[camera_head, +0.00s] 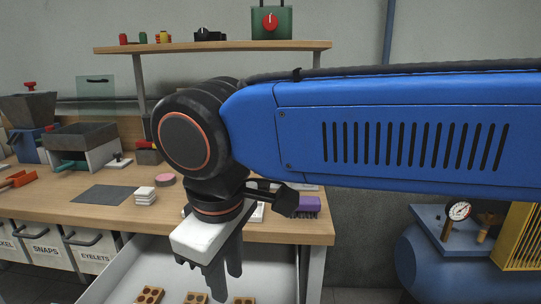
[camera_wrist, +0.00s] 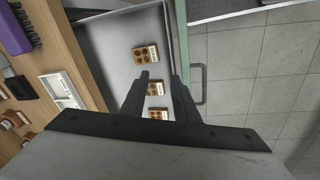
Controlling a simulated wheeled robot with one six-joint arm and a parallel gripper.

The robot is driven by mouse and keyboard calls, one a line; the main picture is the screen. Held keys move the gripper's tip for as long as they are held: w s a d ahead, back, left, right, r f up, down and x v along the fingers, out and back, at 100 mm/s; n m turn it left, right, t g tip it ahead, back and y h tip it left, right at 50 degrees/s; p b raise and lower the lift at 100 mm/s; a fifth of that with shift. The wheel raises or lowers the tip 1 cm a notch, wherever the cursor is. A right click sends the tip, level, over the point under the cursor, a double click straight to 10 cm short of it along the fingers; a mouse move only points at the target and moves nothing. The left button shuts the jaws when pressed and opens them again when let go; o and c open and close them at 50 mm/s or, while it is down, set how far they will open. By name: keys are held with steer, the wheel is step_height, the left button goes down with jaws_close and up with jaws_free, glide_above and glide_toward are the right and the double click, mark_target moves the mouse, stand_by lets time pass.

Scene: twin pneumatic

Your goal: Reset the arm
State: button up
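My blue arm reaches in from the right in the head view and bends down at a black wrist joint. My gripper (camera_head: 223,277) hangs below it, pointing down over an open drawer at the bench front. In the wrist view my gripper (camera_wrist: 160,80) has its two dark fingers apart, with nothing held between them. Small brown labelled blocks with round holes lie in the drawer below; one block (camera_wrist: 146,54) is beyond the fingertips, another block (camera_wrist: 155,88) shows between the fingers.
The wooden bench (camera_head: 60,203) carries a grey mat (camera_head: 104,195), a white stack (camera_head: 145,195), a purple brush (camera_head: 307,205) and several machines. A shelf (camera_head: 215,47) stands above. A blue compressor (camera_head: 425,265) is at lower right. The open drawer (camera_wrist: 100,45) juts over tiled floor.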

steer(key=w+d+f+m, duration=0.3)
steer(key=w+d, duration=0.1)
steer(key=d, duration=0.5)
steer(key=w+d+f+m, duration=0.3)
steer(key=d, duration=0.7)
steer(key=s+d+f+m+t, duration=0.1)
steer(key=s+d+f+m, duration=0.1)
steer(key=d, duration=0.6)
steer(key=s+d+f+m+t, duration=0.1)
steer(key=d+f+m, duration=0.4)
steer(key=d+f, duration=0.2)
steer(key=shift+s+d+m+t, duration=0.3)
steer(key=shift+s+d+t, duration=0.1)
steer(key=shift+d, duration=0.6)
